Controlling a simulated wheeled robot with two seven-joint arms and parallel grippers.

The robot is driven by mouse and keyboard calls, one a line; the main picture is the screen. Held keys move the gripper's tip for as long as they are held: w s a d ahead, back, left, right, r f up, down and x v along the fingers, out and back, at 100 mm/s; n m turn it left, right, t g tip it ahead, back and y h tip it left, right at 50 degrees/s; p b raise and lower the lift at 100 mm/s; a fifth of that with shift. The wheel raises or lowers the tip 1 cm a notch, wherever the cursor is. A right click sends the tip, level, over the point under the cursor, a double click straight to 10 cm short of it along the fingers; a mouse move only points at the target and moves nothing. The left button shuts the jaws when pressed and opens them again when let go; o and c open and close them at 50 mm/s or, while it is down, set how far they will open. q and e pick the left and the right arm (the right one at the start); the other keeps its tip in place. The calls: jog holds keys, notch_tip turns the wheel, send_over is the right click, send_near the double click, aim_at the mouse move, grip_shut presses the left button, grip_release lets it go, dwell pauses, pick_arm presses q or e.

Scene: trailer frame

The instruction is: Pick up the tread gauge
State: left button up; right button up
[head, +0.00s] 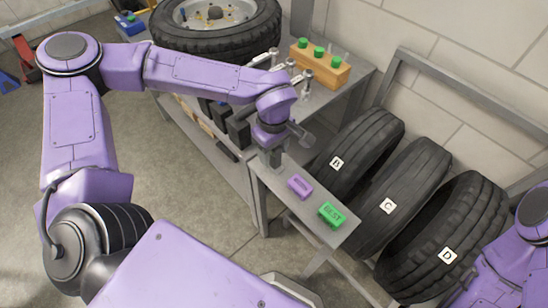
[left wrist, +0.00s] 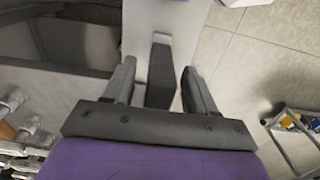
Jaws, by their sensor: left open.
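A dark grey, narrow block, which looks like the tread gauge (left wrist: 160,68), lies on a light grey surface in the left wrist view. I cannot tell how far the fingertips are above the shelf. In the head view the gauge is hidden or cannot be told from the gripper. My right gripper is out of view.
A purple block (head: 300,186) and a green BEST block (head: 332,214) sit farther along the shelf. Tyres marked B (head: 369,143), C (head: 411,190) and D (head: 459,226) stand beside it. A wheel (head: 216,25) and a wooden block with green-topped pieces (head: 320,68) are on the bench behind.

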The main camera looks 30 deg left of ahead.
pick_arm(q)
jog(key=c, duration=1)
jog(key=shift+r, duration=0.1)
jog(key=shift+c, duration=0.2)
